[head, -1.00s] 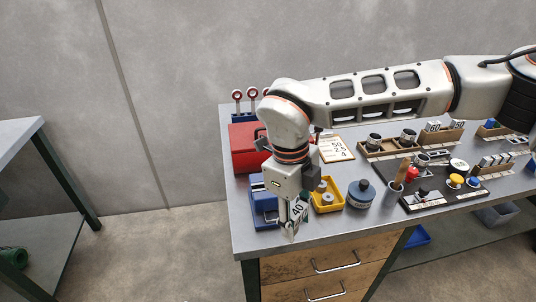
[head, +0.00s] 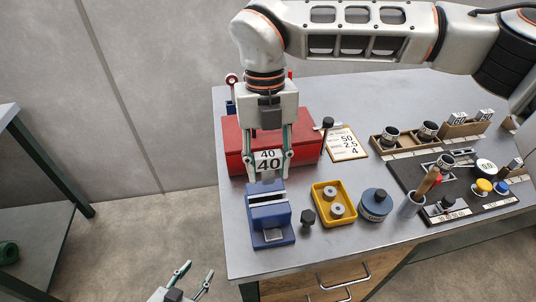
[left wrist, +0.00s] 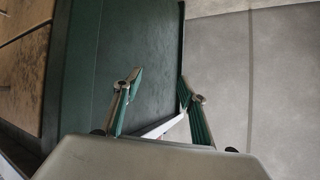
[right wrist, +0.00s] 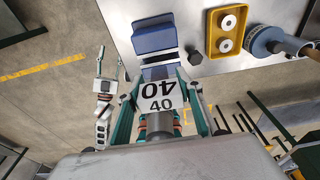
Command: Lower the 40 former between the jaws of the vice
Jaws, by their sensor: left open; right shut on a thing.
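The 40 former (head: 267,160) is a white block marked 40 in black. My right gripper (head: 268,173) is shut on it and holds it upright, with the red box behind it. The blue vice (head: 268,203) stands on the bench just below the former in the head view. In the right wrist view the former (right wrist: 160,97) shows in front of the vice (right wrist: 153,38), apart from it.
A red box (head: 232,140) stands behind the vice. A dark hex-headed piece (head: 308,218), a yellow tray (head: 323,190) with ring parts and a blue-grey round tin (head: 375,205) stand to its right. The bench's left edge is close to the vice.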

